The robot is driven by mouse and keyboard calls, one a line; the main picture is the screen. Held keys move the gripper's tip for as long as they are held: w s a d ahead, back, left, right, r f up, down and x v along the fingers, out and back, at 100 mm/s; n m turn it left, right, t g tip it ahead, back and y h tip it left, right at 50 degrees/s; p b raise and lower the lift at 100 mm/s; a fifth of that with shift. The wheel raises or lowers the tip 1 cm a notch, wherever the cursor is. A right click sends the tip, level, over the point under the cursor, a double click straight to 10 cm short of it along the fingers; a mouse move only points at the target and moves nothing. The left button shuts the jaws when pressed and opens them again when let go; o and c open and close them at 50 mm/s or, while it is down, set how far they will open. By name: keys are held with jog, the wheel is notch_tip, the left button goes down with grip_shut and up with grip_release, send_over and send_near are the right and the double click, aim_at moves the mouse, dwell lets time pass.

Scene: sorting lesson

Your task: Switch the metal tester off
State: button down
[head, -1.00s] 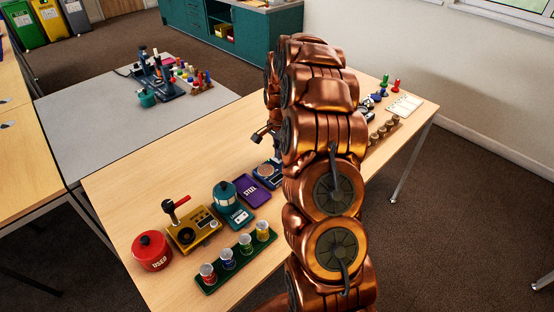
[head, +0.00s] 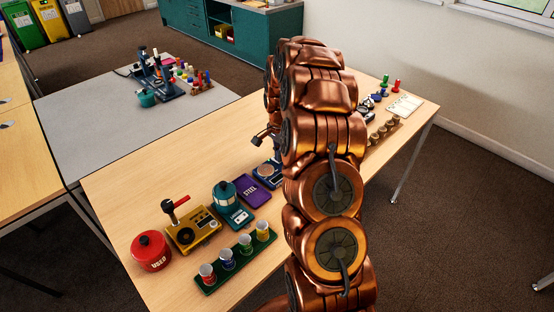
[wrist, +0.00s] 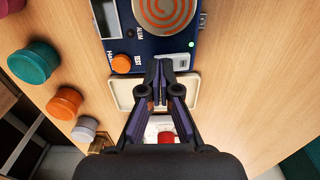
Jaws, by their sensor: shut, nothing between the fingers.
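The metal tester appears to be the dark blue box (wrist: 150,48) at the top of the wrist view. It has a round pad with an orange spiral (wrist: 166,10), an orange round knob (wrist: 122,63) and a lit green lamp (wrist: 191,44). My gripper (wrist: 160,98) is shut and empty; its fingertips overlap the box's near edge in the picture, and I cannot tell whether they touch it. In the head view my gripper (head: 262,138) is mostly hidden behind my arm. A blue device with a round top (head: 267,171) shows partly there; I cannot tell whether it is the same box.
A pale tray (wrist: 120,92) lies by the box, with a red piece (wrist: 166,137) beyond it. Teal (wrist: 35,62) and orange (wrist: 66,103) round pieces stand at left. The head view shows a purple tray (head: 250,190), a yellow device (head: 193,230) and a red pot (head: 151,251).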

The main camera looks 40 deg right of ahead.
jog(key=shift+f, duration=0.3)
jog(key=shift+r, duration=3.55)
jog(key=s+a+r+n+p, duration=0.1)
jog(key=s+a+r+n, duration=0.4)
jog(key=a, duration=0.4)
jog(key=s+a+r+n+p, duration=0.1)
jog(key=s+a+r+n, duration=0.2)
jog(key=s+a+r, duration=0.45)
jog(key=s+a+n+g, duration=0.1)
jog(key=s+a+n, duration=0.3)
jog(key=s, duration=0.7)
jog(key=s+a+r+n+p, duration=0.1)
jog(key=s+a+n, duration=0.3)
jog(key=s, duration=0.8)
jog(key=shift+s+a+g+p, duration=0.2)
jog(key=shift+a+g+p, duration=0.15)
jog(key=shift+a, duration=0.7)
